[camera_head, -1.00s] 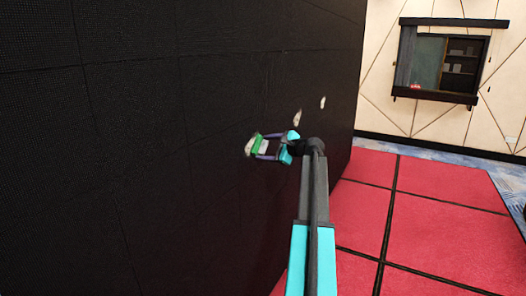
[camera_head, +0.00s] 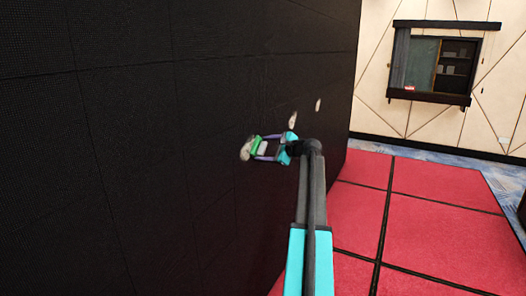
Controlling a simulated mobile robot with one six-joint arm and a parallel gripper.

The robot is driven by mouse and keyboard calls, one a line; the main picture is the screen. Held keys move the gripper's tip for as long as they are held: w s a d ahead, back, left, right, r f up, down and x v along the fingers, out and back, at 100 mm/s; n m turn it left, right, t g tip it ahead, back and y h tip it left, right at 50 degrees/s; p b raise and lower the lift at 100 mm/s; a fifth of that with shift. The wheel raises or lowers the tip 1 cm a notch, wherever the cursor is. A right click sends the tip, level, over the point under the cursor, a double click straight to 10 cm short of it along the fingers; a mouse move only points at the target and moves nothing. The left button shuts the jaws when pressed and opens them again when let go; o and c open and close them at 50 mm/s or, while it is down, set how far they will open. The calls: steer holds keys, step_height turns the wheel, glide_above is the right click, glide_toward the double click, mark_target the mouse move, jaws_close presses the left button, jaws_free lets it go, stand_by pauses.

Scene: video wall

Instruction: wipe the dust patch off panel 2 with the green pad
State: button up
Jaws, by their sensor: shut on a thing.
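My gripper (camera_head: 266,149) is shut on the green pad (camera_head: 256,143), which has a pale block part beside it between the fingers. The pad is close to the black video wall (camera_head: 130,130). A whitish dust patch (camera_head: 246,150) shows just left of the pad; I cannot tell whether the pad touches it. A second pale patch (camera_head: 293,119) and a third, smaller one (camera_head: 318,105) lie farther along the wall, beyond the gripper. I cannot read any panel numbers.
The black wall fills the left side, with faint seams between panels. Red floor mats (camera_head: 430,220) lie clear on the right. A pale far wall (camera_head: 370,90) carries a dark-framed window opening (camera_head: 436,65) with shelves behind it.

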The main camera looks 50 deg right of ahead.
mark_target(255, 152)
steer(key=shift+a+r, duration=0.1)
steer(key=shift+a, duration=0.05)
steer(key=shift+s+a+p, duration=0.25)
steer(key=shift+a, duration=0.7)
steer(key=shift+s+a+p, duration=0.2)
steer(key=shift+a+p, duration=0.05)
steer(key=shift+a, duration=0.65)
steer(key=shift+a, duration=0.15)
steer(key=shift+s+a+p, duration=0.3)
steer(key=shift+a, duration=0.55)
steer(key=shift+s+a+p, duration=0.25)
steer(key=shift+a, duration=0.6)
steer(key=shift+s+a+p, duration=0.2)
steer(key=shift+a+p, duration=0.1)
steer(key=shift+a, duration=0.75)
steer(key=shift+s+a+p, duration=0.15)
steer(key=shift+a+p, duration=0.1)
steer(key=shift+a, duration=0.75)
